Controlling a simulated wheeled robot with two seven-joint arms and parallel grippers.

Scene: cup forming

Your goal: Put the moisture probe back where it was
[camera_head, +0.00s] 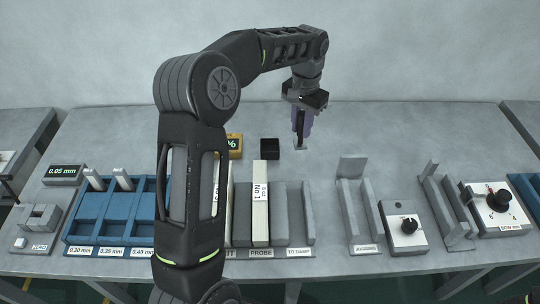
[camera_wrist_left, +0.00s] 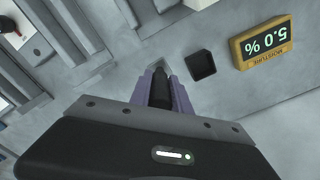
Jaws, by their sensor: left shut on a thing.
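My left gripper (camera_head: 302,122), with purple fingers, is shut on the dark moisture probe (camera_head: 299,130) and holds it pointing down over the back of the table. In the left wrist view the probe (camera_wrist_left: 160,88) sits between the fingers. The small black open-topped holder (camera_head: 270,148) stands just left of the probe in the head view; the wrist view shows this holder (camera_wrist_left: 201,65) empty and apart from the probe. The orange moisture meter (camera_head: 235,143), partly hidden by my arm, reads 5.0 % in the wrist view (camera_wrist_left: 264,42). My right gripper is not in view.
A blue tray with compartments (camera_head: 105,215) stands at the left. White and grey blocks stand in the labelled PROBE rack (camera_head: 262,253) at front centre. A jogging fixture (camera_head: 352,200) and boxes with knobs (camera_head: 403,226) are at the right. The table's back right is clear.

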